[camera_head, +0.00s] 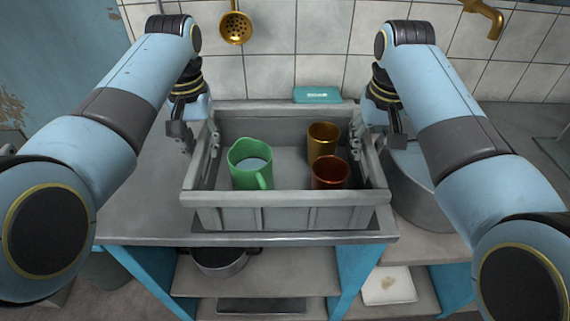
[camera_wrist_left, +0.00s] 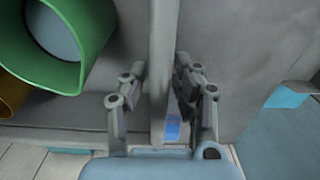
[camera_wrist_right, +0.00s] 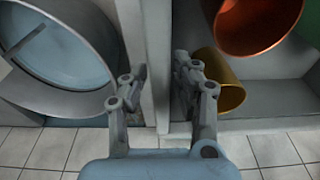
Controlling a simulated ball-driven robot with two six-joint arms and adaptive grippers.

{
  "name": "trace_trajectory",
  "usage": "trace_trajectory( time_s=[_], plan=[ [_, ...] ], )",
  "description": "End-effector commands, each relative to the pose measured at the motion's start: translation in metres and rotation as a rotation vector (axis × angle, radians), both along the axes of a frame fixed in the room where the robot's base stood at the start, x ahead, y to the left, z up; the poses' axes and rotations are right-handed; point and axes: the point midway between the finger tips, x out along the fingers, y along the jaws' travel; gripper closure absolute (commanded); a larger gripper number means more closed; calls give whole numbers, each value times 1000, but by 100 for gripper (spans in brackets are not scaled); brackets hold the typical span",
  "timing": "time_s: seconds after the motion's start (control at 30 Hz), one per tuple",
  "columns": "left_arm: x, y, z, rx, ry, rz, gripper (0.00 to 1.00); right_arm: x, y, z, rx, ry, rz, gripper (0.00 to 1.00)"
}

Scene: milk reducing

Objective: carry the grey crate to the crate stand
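The grey crate (camera_head: 285,212) is in front of me at the steel table's near edge, level. It holds a green jug (camera_head: 246,165), a gold cup (camera_head: 323,140) and a red cup (camera_head: 330,173). My left gripper (camera_head: 200,142) has a finger on each side of the crate's left wall and looks shut on it; the wall shows in the left wrist view (camera_wrist_left: 162,60). My right gripper (camera_head: 377,140) looks shut on the right wall, also seen in the right wrist view (camera_wrist_right: 157,60). I cannot make out which surface is the crate stand.
A large grey pot (camera_head: 425,195) stands close right of the crate. A teal box (camera_head: 317,95) lies behind it by the tiled wall. A dark pan (camera_head: 222,261) is on the shelf below. The steel table (camera_head: 135,205) is bare on the left.

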Motion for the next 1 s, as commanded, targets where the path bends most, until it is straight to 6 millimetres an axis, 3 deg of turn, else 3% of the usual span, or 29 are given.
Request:
trace_trajectory(
  time_s=[0.03,0.2,0.77,1.0],
  plan=[
    [0,0,0,0,0,0,80,0,0,0,0,0,0,80],
    [0,0,0,0,0,0,100,0,0,0,0,0,0,100],
    [1,0,2,0,-3,0,100,1,0,2,0,-3,-1,100],
    [1,0,16,0,-4,1,100,1,0,16,0,-4,-1,100]
  ],
)
